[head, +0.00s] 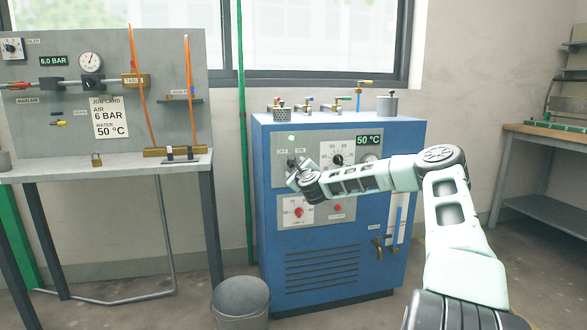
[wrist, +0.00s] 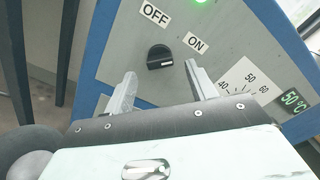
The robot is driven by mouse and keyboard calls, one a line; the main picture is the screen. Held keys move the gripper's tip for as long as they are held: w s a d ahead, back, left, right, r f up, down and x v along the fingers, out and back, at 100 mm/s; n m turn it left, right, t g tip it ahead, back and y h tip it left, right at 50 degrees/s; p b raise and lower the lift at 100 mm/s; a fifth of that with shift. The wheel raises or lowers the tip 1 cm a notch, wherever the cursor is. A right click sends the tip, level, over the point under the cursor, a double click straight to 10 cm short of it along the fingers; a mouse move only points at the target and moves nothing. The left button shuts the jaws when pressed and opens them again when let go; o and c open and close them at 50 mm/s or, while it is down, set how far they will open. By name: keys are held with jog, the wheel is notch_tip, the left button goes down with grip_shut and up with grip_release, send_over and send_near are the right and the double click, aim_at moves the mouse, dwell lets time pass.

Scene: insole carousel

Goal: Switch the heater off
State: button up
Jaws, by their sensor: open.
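The heater is a blue cabinet (head: 325,238) with a grey control panel in the middle of the head view. Its black rotary switch (wrist: 160,57) sits below the OFF label (wrist: 155,14) and ON label (wrist: 196,43) in the wrist view. Which label the switch points to is hard to tell. A green lamp (wrist: 200,2) glows above the labels; it also shows in the head view (head: 292,138). My gripper (wrist: 161,74) is open, its two fingers just short of the switch and on either side of it. In the head view my gripper (head: 294,168) covers the switch.
A temperature dial (head: 337,159) and a green 50 °C display (head: 368,140) are right of the switch. A red knob (head: 298,212) is below. A grey bucket (head: 240,297) stands on the floor before the cabinet. A workbench (head: 100,172) with a gauge board is at left.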

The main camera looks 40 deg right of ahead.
aim_at(293, 164)
jog(key=shift+x, duration=2.05)
jog(key=c, duration=1)
